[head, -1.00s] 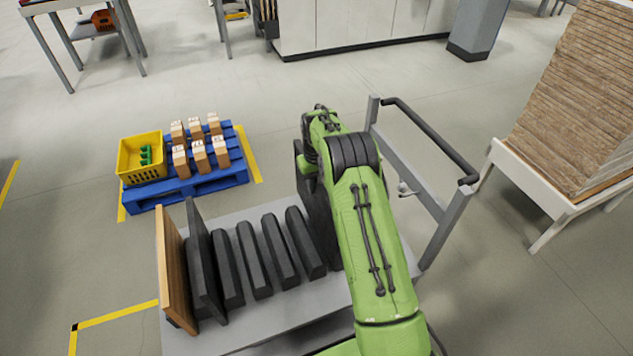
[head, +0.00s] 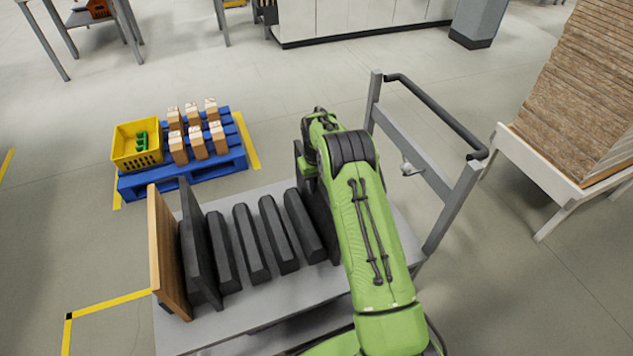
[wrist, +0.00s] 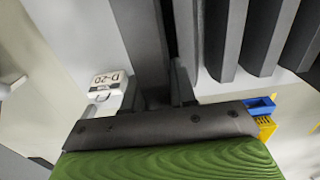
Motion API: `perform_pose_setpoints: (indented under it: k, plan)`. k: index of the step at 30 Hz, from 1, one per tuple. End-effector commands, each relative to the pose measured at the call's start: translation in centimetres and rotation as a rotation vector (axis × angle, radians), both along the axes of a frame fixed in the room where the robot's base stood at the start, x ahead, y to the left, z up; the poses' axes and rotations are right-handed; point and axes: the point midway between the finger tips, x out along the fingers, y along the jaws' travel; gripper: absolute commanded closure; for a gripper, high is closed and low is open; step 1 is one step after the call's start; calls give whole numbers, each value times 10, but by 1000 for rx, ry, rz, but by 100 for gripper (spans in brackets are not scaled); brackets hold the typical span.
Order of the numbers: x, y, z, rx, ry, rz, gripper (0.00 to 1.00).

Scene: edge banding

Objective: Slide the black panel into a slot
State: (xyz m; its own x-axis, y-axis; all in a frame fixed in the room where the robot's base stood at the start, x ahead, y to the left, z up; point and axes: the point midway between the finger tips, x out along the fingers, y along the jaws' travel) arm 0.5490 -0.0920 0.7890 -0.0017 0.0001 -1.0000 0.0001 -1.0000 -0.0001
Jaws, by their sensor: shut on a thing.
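A black panel (head: 320,205) stands upright at the right end of the row on the grey cart (head: 262,315), largely hidden by my arm in the head view. In the wrist view, my gripper (wrist: 158,90) is shut on this dark panel (wrist: 142,40). Several black divider blocks (head: 278,237) stand in a row to its left, with narrow slots between them. Another black panel (head: 200,250) and a wooden panel (head: 167,255) stand upright at the row's left end. I cannot tell whether the held panel's lower edge touches the cart.
The cart's grey handle frame (head: 437,190) rises right of my arm. A blue pallet (head: 185,180) with a yellow crate (head: 130,158) and several small boxes lies beyond the cart. A tall stack of boards (head: 590,100) stands at right. Open floor lies between.

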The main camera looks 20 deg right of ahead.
Motion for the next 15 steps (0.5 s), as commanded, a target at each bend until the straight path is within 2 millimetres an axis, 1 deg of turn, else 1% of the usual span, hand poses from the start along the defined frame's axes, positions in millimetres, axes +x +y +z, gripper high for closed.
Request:
perform_pose_setpoints:
  k: [8, 9, 14, 15]
  plan:
    - [1, 0, 0, -1, -5, 0, 100]
    - [1, 0, 0, -1, -5, 0, 71]
    - [1, 0, -1, -1, -3, 0, 47]
    - [1, 0, -1, -1, -3, 0, 44]
